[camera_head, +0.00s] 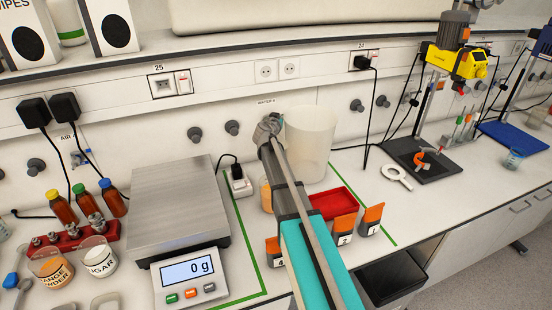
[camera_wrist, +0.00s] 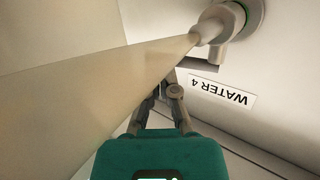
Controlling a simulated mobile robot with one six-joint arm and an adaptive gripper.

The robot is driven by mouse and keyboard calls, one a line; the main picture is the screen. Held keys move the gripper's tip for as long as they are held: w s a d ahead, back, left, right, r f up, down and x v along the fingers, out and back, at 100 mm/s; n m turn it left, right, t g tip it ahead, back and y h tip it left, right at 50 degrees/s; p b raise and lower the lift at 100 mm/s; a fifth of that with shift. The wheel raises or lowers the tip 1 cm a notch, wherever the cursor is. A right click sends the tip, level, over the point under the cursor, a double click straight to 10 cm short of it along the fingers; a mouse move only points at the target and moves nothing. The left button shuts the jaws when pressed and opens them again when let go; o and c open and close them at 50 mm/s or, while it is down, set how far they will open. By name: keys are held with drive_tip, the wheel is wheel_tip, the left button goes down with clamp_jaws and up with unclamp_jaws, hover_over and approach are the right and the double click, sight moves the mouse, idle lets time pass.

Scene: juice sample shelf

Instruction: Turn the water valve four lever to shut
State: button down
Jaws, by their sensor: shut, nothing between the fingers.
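In the wrist view the water valve four (camera_wrist: 230,22) is a pale grey fitting on the wall, with a green ring and a nozzle. A "WATER 4" label (camera_wrist: 222,92) is beside it, upside down in that view. A dark bar (camera_wrist: 200,66), apparently the lever, runs below the nozzle close to my fingertips; contact cannot be told. My gripper (camera_wrist: 169,84) is shut and empty. In the head view my gripper (camera_head: 267,126) is at the wall just below the "WATER 4" label (camera_head: 265,101), and it hides most of the valve.
A large translucent beaker (camera_head: 311,145) stands right beside my gripper and fills much of the wrist view. A scale (camera_head: 180,205) is to the left. A red tray (camera_head: 334,203) and orange-and-grey containers (camera_head: 370,218) are on the right. A stirrer stand (camera_head: 432,95) is farther right.

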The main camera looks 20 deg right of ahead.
drive_tip(key=p+v, duration=0.3)
drive_tip(key=v, duration=1.3)
drive_tip(key=s+a+f+n+g+y+p, duration=0.1)
drive_tip(key=s+f+g, duration=0.3)
drive_tip(key=s, duration=0.4)
drive_tip(key=s+a+f+n+g+y+p, duration=0.2)
drive_tip(key=s+f+g+y+p, duration=0.1)
drive_tip(key=s, duration=0.5)
drive_tip(key=shift+s+f+g+y, duration=0.25)
drive_tip(key=shift+f+g+y, duration=0.45)
drive_tip(key=shift+g, duration=0.3)
